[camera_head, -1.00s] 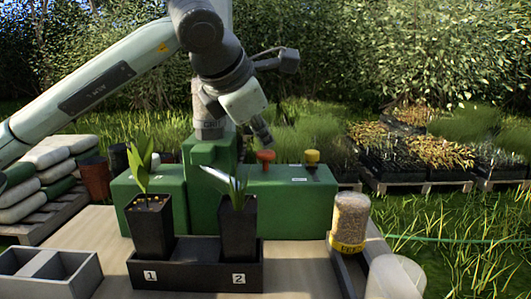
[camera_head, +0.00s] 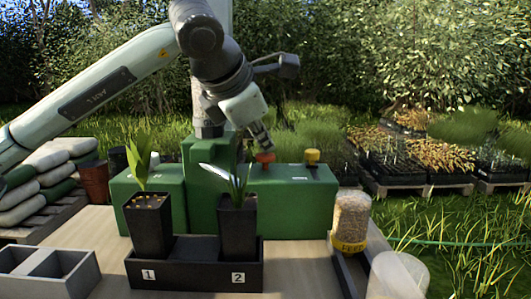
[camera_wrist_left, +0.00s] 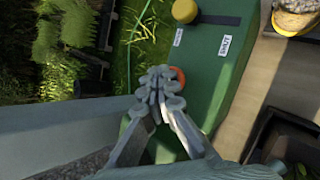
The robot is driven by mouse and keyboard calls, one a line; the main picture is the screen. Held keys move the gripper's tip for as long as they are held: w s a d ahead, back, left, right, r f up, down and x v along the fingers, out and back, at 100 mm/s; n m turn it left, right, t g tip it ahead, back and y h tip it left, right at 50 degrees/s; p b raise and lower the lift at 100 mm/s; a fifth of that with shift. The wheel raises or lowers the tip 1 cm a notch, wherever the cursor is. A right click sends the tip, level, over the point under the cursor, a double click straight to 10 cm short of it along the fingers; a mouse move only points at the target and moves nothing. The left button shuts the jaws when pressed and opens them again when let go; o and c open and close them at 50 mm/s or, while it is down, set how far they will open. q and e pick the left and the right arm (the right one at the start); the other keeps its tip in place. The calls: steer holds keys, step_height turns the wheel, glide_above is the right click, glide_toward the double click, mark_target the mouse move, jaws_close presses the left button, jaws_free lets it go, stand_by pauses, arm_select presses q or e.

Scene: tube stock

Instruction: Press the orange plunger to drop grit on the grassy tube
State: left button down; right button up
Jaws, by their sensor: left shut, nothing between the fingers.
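The orange plunger (camera_head: 265,158) stands on top of the green dispenser box (camera_head: 290,205). My left gripper (camera_head: 268,148) is shut and empty, pointing down with its fingertips at the plunger's top. In the left wrist view the closed fingers (camera_wrist_left: 160,88) partly cover the orange plunger (camera_wrist_left: 178,76); I cannot tell whether they touch it. The grassy tube (camera_head: 238,230) is a black pot with thin strap leaves, at label 2 in the black rack (camera_head: 195,272). The broad-leaved tube (camera_head: 150,228) stands at label 1, with yellowish grains on its soil. My right gripper is out of view.
A yellow plunger (camera_head: 312,157) stands right of the orange one on the same box. A jar of pale grains with a yellow collar (camera_head: 348,246) stands at the right. A grey divided tray (camera_head: 75,285) sits front left. Stacked sacks (camera_head: 40,180) lie beyond the table.

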mark_target(264, 156)
arm_select(q)
steer(key=shift+f, duration=0.35)
stand_by(0.4)
steer(key=shift+r+p, duration=0.4)
steer(key=shift+r, duration=0.85)
steer(key=shift+r+p, duration=1.4)
steer(key=shift+r, duration=1.2)
steer(key=shift+f, duration=0.1)
